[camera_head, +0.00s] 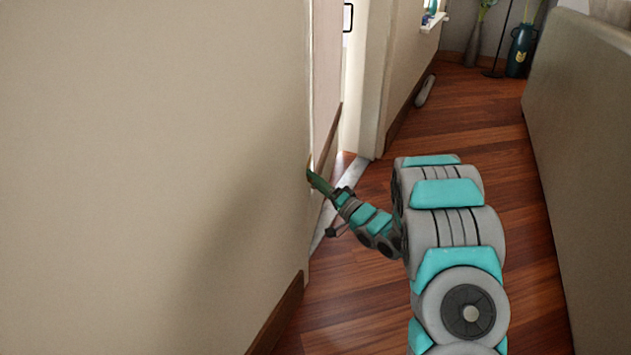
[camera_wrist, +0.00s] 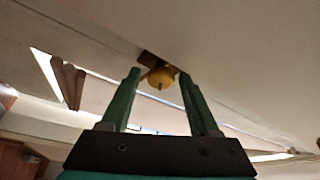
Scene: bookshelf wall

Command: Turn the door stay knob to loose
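The yellow door stay knob (camera_wrist: 160,77) shows in the wrist view, with a small pointer or slot on its face and a brown bracket (camera_wrist: 147,58) behind it. My gripper (camera_wrist: 160,84) has its two green fingers apart, one on each side of the knob, with narrow gaps seeming to remain. Whether either finger touches it is hard to tell. In the head view my gripper (camera_head: 317,181) reaches to the edge of the beige wall. There, only a small orange-brown bit of the stay shows beside the fingertips; the rest is hidden.
A beige wall (camera_head: 150,150) fills the left, and a doorway with a pale threshold (camera_head: 345,190) lies behind my gripper. A beige panel (camera_head: 590,120) bounds the right. Wood floor (camera_head: 480,115) runs between them. A dark vase (camera_head: 521,50) stands at the back.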

